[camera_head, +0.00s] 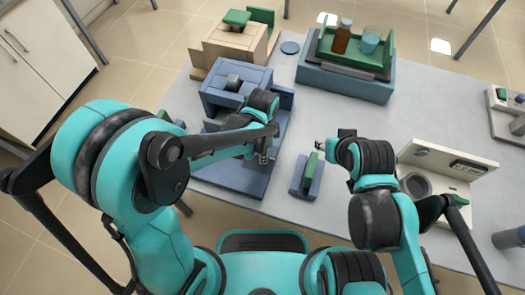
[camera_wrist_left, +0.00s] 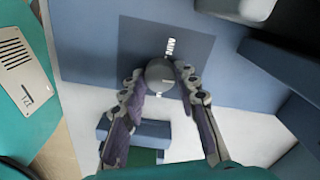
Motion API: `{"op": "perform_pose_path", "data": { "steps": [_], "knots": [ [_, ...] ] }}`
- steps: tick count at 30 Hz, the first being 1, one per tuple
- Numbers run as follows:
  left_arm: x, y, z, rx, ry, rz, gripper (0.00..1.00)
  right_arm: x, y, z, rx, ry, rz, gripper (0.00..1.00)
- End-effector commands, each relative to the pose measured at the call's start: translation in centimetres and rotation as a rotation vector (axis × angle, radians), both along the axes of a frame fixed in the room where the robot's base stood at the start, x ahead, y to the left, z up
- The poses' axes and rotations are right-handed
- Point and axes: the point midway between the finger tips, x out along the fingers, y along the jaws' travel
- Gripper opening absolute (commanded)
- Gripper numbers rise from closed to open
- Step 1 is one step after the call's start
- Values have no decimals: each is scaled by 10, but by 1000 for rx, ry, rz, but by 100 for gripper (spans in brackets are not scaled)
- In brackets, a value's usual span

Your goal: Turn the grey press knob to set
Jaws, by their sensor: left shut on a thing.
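The grey round knob (camera_wrist_left: 160,74) sits on a dark square panel (camera_wrist_left: 130,40) on a blue body in the left wrist view. White markings show above and below it. My left gripper (camera_wrist_left: 161,80) has a finger on either side of the knob and is shut on it. In the head view my left gripper (camera_head: 263,155) is at the front of the blue device (camera_head: 225,97), and the knob is hidden behind my arm. My right gripper (camera_head: 322,146) hangs over the table; its finger opening is too small to judge.
A blue and green block (camera_head: 307,177) stands between my arms. A white device with a display (camera_head: 455,160) is at the right. A blue tray unit (camera_head: 345,82) holding a brown bottle (camera_head: 342,37) is at the back, beside a wooden box (camera_head: 238,44). Grey table (camera_head: 430,100) is clear at centre right.

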Motion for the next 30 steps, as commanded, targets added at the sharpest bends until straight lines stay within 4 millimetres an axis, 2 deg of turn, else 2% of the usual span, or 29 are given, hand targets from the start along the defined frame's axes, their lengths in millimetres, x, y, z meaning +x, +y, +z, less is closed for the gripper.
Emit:
{"op": "perform_pose_path", "data": {
  "steps": [18,19,21,30],
  "knots": [
    [0,0,0,0,0,-44,1,0,0,0,0,0,0,40],
    [0,0,0,0,0,-44,33,0,0,0,0,0,0,40],
    [0,0,0,0,0,-44,51,0,0,0,0,0,0,40],
    [0,0,0,0,0,-43,51,0,0,0,0,0,0,40]
  ]
}}
